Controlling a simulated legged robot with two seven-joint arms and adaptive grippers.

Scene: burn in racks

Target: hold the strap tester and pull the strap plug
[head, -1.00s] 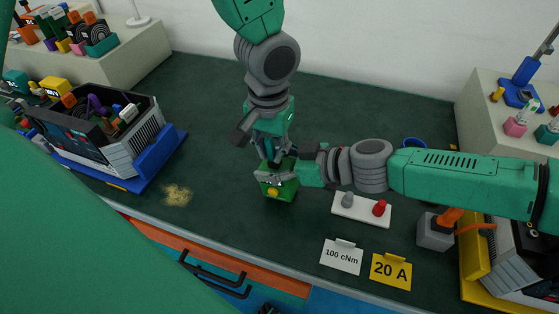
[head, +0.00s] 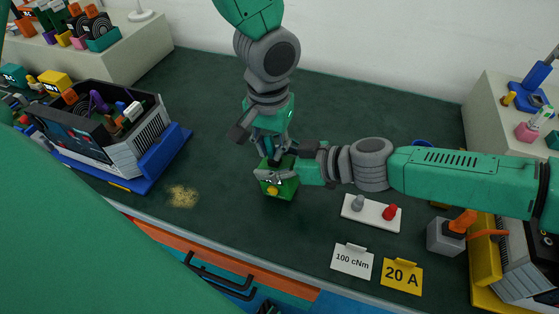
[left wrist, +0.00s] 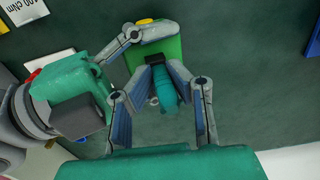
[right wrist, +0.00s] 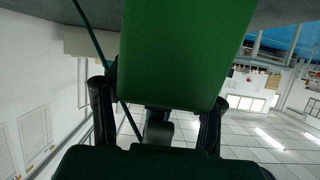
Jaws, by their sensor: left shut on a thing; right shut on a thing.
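The strap tester is a green box with a yellow button (head: 279,187), standing on the dark mat in the middle of the head view. My right gripper (head: 290,174) comes from the right and is shut on the tester. In the right wrist view the tester's green side (right wrist: 185,50) fills the upper middle, between the fingers. My left gripper (head: 273,155) comes down from above, over the tester's top. In the left wrist view its fingers (left wrist: 163,72) are shut on the strap plug, a dark and teal piece (left wrist: 164,92) at the tester. Where plug meets tester is partly hidden.
A white plate with a grey and a red knob (head: 371,212) lies right of the tester. Cards reading 100 cNm (head: 352,260) and 20 A (head: 402,275) stand in front. An open device in a blue cradle (head: 160,160) is at left.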

